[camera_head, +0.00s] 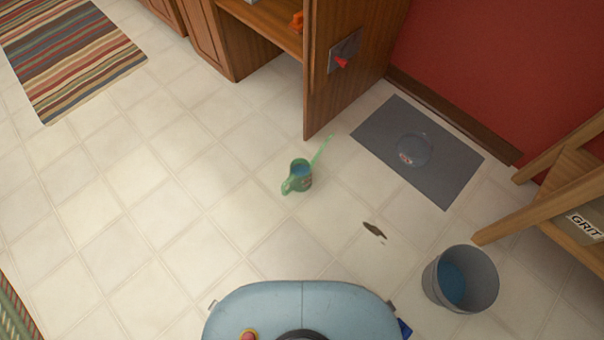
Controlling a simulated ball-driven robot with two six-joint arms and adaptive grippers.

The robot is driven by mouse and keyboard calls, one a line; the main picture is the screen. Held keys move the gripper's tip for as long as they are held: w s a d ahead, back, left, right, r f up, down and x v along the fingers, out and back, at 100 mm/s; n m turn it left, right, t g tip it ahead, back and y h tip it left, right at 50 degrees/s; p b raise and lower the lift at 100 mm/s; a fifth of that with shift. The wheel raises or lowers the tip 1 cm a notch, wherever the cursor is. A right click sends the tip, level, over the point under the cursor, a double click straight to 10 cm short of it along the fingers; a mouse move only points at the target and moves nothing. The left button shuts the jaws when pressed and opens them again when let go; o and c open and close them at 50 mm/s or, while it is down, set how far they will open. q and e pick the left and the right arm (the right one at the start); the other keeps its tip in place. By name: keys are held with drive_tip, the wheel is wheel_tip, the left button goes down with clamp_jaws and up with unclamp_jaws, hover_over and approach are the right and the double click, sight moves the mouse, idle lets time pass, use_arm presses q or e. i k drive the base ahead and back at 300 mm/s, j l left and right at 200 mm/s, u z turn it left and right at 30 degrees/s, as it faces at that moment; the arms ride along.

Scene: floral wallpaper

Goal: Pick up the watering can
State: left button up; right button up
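A green watering can (302,181) stands on the tiled floor near the middle of the camera_head view. Its long thin spout points up and to the right, and its handle is at the lower left. Something blue, like water, shows in its open top. It is ahead of my base, with bare floor between. Neither of my grippers is in view.
A grey bucket (466,279) with blue inside stands at the lower right. A grey mat (452,180) bears a clear round object (414,151). A brown patch (374,231) lies on the floor. A wooden cabinet (318,90) is behind the can, and a wooden shelf (543,210) at right.

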sight(300, 179)
drive_tip(key=z, duration=1.1)
drive_tip(key=u, duration=1.1)
drive_tip(key=k+l+z, duration=0.15)
drive_tip(key=k+z, duration=0.25)
drive_tip(key=k, duration=0.25)
drive_tip(key=i+j+z, duration=0.1)
drive_tip(key=z, duration=0.35)
drive_tip(key=j+z, duration=0.25)
drive_tip(key=z, duration=0.2)
drive_tip(key=i+j+z, duration=0.1)
drive_tip(key=z, duration=0.3)
drive_tip(key=j+z, duration=0.3)
drive_tip(key=z, duration=0.15)
drive_tip(key=j, duration=1.05)
drive_tip(key=k+j, duration=0.1)
drive_tip(key=j, duration=1)
drive_tip(key=k+j, duration=0.1)
drive_tip(key=j, duration=0.95)
